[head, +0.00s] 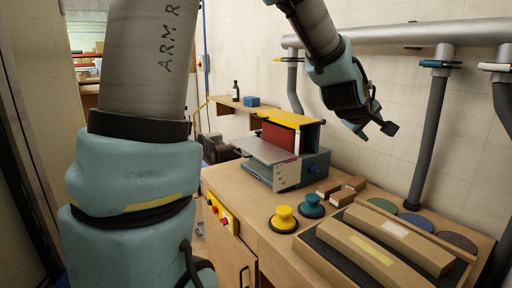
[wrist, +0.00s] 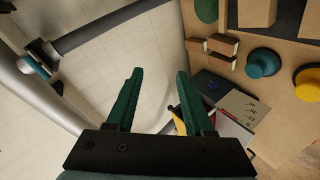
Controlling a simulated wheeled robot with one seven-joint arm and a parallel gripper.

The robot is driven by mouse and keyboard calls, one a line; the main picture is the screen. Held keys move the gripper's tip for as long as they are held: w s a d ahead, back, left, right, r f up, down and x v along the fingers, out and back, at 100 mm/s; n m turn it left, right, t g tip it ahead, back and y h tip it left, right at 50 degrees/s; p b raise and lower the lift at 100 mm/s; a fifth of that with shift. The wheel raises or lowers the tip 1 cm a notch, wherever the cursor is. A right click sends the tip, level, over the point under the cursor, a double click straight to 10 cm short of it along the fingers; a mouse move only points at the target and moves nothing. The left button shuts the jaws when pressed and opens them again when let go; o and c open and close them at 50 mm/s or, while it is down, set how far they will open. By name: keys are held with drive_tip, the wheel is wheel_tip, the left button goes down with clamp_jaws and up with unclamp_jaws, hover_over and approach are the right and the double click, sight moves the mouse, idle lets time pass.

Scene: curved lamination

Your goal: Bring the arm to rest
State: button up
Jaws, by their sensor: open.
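My gripper (head: 372,128) hangs in the air at the upper right of the head view, above the right part of the workbench and in front of the tiled wall. In the wrist view my gripper (wrist: 158,75) shows two green fingers standing apart, with nothing between them but the wall tiles behind. My arm is bent, with its large lower links filling the left of the head view.
The workbench (head: 252,223) carries a sander (head: 287,172), a yellow knob (head: 284,219), a teal knob (head: 312,205), small wooden blocks (head: 341,196) and curved wooden pieces (head: 395,238) in a tray. A grey duct pipe (head: 430,35) runs along the wall near my gripper.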

drive_tip(key=a+f+m+g+y, duration=0.15)
drive_tip(key=a+f, duration=0.25)
drive_tip(key=a, duration=0.4)
drive_tip(key=s+a+f+y, duration=0.1)
drive_tip(key=a+f+y, duration=0.1)
drive_tip(key=a+f, duration=0.35)
drive_tip(key=a+f+m+g+y, duration=0.1)
drive_tip(key=a+f+y, duration=0.1)
drive_tip(key=a, duration=0.7)
drive_tip(key=s+a+f+m+g+y, duration=0.1)
drive_tip(key=s+a+f+g, duration=0.1)
drive_tip(key=s+a, duration=0.3)
drive_tip(key=s+a+f+m+g+y, duration=0.1)
drive_tip(key=s+a+f+g, duration=0.1)
drive_tip(key=a, duration=0.7)
drive_tip(key=s+f, duration=0.1)
drive_tip(key=s, duration=0.1)
drive_tip(key=shift+s+a+y, duration=0.35)
drive_tip(key=shift+s+a, duration=0.05)
